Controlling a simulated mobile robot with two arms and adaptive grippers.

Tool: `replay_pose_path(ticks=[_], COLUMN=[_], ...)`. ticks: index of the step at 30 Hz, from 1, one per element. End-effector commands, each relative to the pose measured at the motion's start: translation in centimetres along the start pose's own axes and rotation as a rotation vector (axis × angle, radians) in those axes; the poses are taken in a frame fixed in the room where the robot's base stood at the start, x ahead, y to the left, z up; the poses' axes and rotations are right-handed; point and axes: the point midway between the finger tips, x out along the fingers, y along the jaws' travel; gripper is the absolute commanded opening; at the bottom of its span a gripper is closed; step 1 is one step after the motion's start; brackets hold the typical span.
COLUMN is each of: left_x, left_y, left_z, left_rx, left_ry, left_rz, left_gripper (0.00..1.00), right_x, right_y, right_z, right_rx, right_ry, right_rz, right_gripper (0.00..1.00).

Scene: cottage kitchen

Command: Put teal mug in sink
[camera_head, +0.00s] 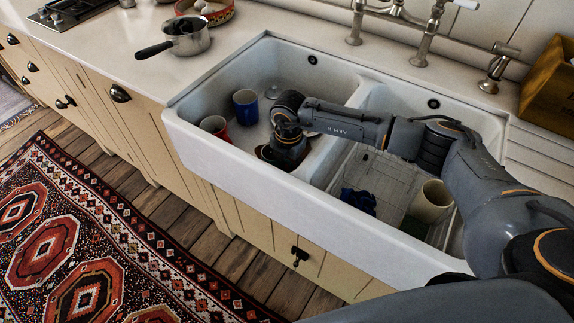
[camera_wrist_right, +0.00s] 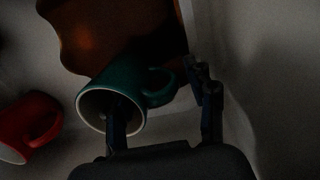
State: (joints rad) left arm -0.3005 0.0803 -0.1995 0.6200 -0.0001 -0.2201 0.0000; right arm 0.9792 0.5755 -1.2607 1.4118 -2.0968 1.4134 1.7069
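The teal mug (camera_wrist_right: 135,82) shows in the right wrist view inside the left basin of the white sink (camera_head: 232,156), its pale-rimmed mouth facing the camera. My right gripper (camera_wrist_right: 163,108) is open. One finger reaches into the mug's mouth; the other is to the right of the handle (camera_wrist_right: 162,88), with a gap visible. In the head view my right gripper (camera_head: 284,158) is low in the left basin, and the arm hides the mug. My left gripper is not in view.
A red mug (camera_head: 214,126) and a blue mug (camera_head: 246,106) are also in the left basin. A brown wavy-edged item (camera_wrist_right: 105,35) lies beside the teal mug. The right basin holds a cream cup (camera_head: 431,201) and a dark blue object (camera_head: 358,200). A divider separates the basins.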

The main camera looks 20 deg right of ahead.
Motion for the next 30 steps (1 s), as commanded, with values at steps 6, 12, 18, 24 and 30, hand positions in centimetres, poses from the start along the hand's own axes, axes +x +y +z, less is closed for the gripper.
replay_pose_path(ticks=[6,12,18,24,30], left_x=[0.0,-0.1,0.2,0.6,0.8], left_y=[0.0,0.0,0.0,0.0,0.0], left_z=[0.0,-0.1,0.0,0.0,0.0], left_rx=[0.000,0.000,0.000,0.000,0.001], left_ry=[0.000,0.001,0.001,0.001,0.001], left_rz=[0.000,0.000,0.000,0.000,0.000], left_gripper=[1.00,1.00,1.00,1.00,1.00], right_x=[0.0,-1.2,-5.1,-9.3,-11.8], right_y=[0.0,0.1,0.1,0.1,0.0], right_z=[0.0,0.0,0.1,0.1,0.0], right_rx=[0.000,-0.001,-0.002,0.000,-0.001], right_ry=[0.000,0.000,-0.001,-0.002,-0.001], right_rz=[0.000,0.001,0.004,0.003,0.001], right_gripper=[0.58,0.58,0.58,0.58,0.58])
